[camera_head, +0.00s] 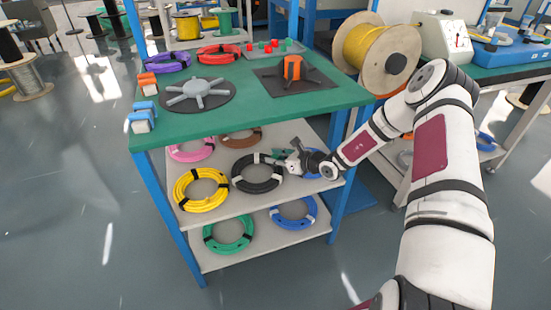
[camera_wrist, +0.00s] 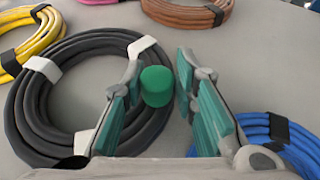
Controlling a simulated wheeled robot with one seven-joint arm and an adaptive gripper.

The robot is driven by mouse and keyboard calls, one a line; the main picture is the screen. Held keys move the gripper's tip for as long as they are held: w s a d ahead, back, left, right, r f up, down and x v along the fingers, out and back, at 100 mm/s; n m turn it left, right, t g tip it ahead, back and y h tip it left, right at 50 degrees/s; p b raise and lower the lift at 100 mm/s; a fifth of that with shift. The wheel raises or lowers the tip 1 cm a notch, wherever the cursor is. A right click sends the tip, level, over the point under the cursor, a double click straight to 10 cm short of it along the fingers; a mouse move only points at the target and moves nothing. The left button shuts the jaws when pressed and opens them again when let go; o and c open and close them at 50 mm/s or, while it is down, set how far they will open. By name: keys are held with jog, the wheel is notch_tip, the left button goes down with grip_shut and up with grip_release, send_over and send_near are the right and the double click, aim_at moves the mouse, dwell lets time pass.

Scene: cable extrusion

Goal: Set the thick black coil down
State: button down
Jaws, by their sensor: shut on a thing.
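The thick black coil (camera_head: 237,182), with white wraps, is at the middle shelf (camera_head: 232,206) of the green-topped bench, right of the yellow coil. My gripper (camera_head: 281,160) reaches in from the right and is shut on the coil's right side. In the wrist view, the black coil (camera_wrist: 28,112) fills the left half, and its right side passes between my green-padded fingers (camera_wrist: 160,92). A small green cylinder (camera_wrist: 157,86) shows between the fingers; I cannot tell what it belongs to. I cannot tell whether the coil touches the shelf or hangs just above it.
The yellow coil (camera_head: 183,191) lies close on the left. Pink (camera_head: 178,154) and brown (camera_head: 229,142) coils lie behind. A blue coil (camera_wrist: 268,128) is close right of my gripper. Green (camera_head: 209,242) and blue (camera_head: 283,225) coils lie on the bottom shelf. The green bench top (camera_head: 225,122) overhangs.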

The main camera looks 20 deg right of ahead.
jog(key=c, duration=1.3)
grip_release()
jog(key=shift+s+d+r, duration=0.1)
jog(key=shift+r, duration=0.05)
jog(key=p+v, duration=0.3)
jog(key=v, duration=0.8)
jog(key=shift+p, duration=0.4)
jog(key=shift+s+d+r, duration=0.1)
jog(key=shift+s, duration=0.25)
